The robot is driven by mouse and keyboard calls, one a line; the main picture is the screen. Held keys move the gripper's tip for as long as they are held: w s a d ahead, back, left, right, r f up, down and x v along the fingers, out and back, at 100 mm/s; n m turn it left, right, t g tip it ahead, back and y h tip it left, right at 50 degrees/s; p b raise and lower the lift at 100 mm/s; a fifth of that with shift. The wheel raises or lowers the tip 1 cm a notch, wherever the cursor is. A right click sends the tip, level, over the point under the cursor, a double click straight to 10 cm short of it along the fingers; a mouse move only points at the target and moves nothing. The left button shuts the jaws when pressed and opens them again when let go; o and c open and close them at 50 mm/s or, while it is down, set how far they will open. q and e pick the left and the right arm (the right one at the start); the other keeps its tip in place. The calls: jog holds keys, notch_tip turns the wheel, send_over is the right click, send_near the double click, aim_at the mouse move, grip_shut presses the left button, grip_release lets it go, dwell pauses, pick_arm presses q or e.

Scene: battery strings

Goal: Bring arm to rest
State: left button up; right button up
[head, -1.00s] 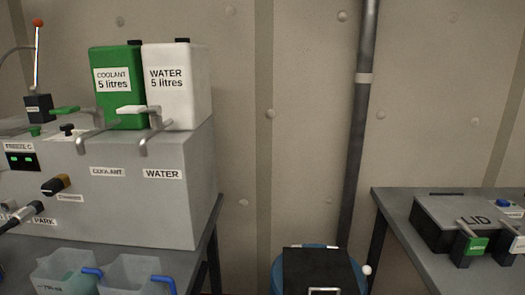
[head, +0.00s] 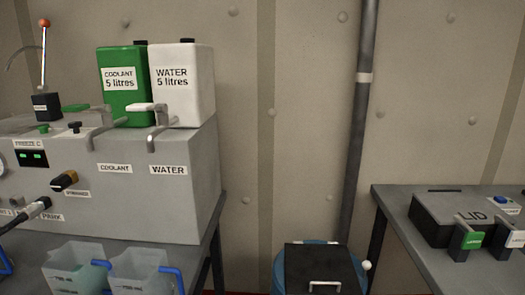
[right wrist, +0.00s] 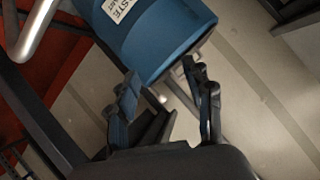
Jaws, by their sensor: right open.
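My right gripper (right wrist: 165,100) shows in the right wrist view with its two fingers apart and nothing between them. A blue bin with a waste label (right wrist: 150,30) is beyond the fingertips there, and I cannot tell how near it is. In the head view this blue bin (head: 279,270) stands on the floor between the two benches, with a black lid (head: 322,262) on top. Neither gripper shows in the head view. My left gripper is in neither view.
A grey machine (head: 120,205) stands on the left bench with a green coolant tank (head: 123,95) and a white water tank (head: 185,100) on it. Clear jugs (head: 140,268) with blue handles stand in front.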

jog(key=s+r+n+g+h, duration=0.1)
jog(key=s+n+g, duration=0.7)
jog(key=s, duration=1.2)
notch_tip(320, 180, down, 24)
jog(key=s+g+p, duration=0.2)
jog(key=s+d+f+g+p, duration=0.1)
jog(key=s+d+f, duration=0.1)
jog(key=s+f, duration=1.2)
jog(key=shift+s+d+f+p, duration=0.15)
jog(key=shift+s+d+p, duration=0.2)
jog(key=shift+s, duration=0.9)
